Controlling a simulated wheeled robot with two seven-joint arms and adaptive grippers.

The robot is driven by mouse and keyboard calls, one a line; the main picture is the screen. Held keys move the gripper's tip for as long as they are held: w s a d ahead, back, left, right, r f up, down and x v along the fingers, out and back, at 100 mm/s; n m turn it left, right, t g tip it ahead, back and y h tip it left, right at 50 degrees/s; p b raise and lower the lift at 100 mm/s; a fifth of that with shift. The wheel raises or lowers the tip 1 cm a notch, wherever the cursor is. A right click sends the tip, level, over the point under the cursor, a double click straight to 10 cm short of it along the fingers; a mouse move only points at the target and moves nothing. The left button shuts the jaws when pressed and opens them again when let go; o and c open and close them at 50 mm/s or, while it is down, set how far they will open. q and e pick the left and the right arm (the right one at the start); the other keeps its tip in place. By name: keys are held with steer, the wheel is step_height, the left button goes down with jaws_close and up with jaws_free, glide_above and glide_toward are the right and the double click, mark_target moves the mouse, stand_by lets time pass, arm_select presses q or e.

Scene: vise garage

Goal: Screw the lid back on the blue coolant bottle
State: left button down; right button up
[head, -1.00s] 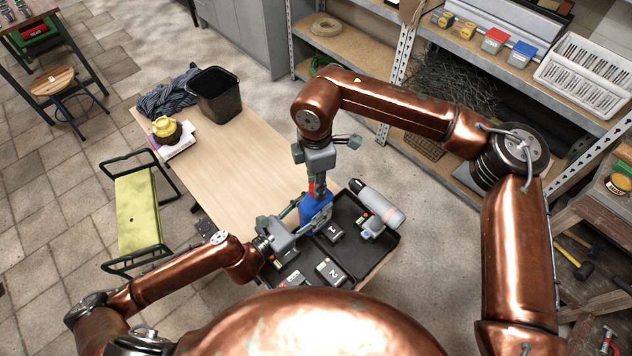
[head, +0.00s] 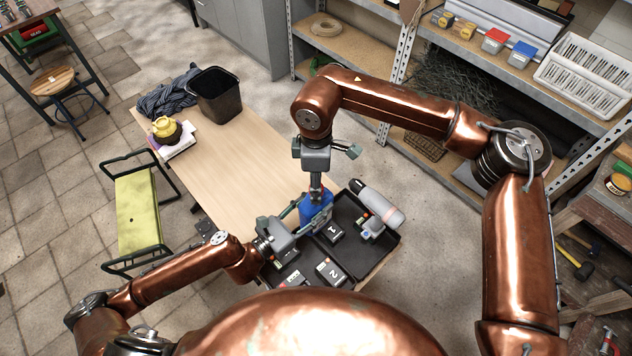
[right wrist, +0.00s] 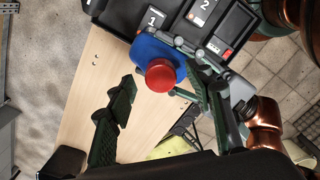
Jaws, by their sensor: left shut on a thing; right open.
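The blue coolant bottle (head: 314,210) stands at the near end of the table, beside the black case. My left gripper (head: 309,214) is shut on the bottle from the left. In the right wrist view the red lid (right wrist: 160,75) sits on top of the blue bottle (right wrist: 148,50). I cannot tell how tight the lid is. My right gripper (head: 326,158) is directly above the bottle, pointing down, with its fingers spread wide. In the wrist view, the lid is between its open fingers (right wrist: 164,80), apart from both. The right gripper hides the lid in the head view.
A black bin (head: 215,95), a dark cloth (head: 167,97) and a yellow item (head: 165,128) are at the table's far end. The table's middle (head: 235,160) is clear.

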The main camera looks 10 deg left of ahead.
step_height(320, 180, up, 12)
stand_by(0.4)
steer(key=shift+f, duration=0.1)
stand_by(0.4)
